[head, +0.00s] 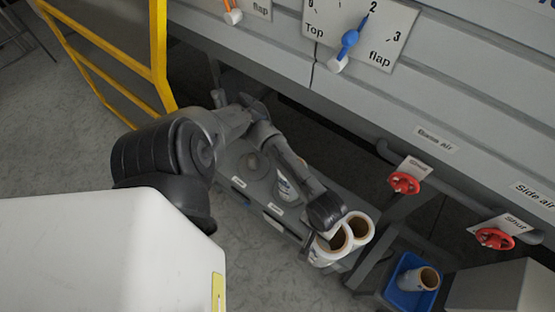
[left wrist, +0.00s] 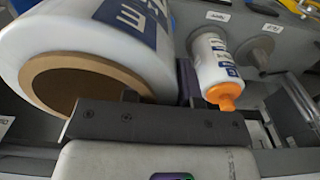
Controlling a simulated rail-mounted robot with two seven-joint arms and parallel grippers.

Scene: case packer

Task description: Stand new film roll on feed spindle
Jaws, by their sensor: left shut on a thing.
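Two white film rolls with brown cores stand side by side at the right end of the low shelf in the head view, a front one (head: 324,256) and a rear one (head: 366,232). My left gripper (head: 326,224) is at these rolls and shut on a film roll; the head view does not clearly show which. In the left wrist view a large white and blue film roll (left wrist: 100,45) fills the upper left, close beyond the gripper (left wrist: 155,122). The fingertips are mostly hidden. A bare round spindle plate (left wrist: 257,50) shows beyond. My right gripper is not in view.
A blue bin (head: 402,290) holds a used roll. Red valves (head: 404,183) and the machine wall overhang the shelf. A yellow guard frame (head: 158,50) stands left.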

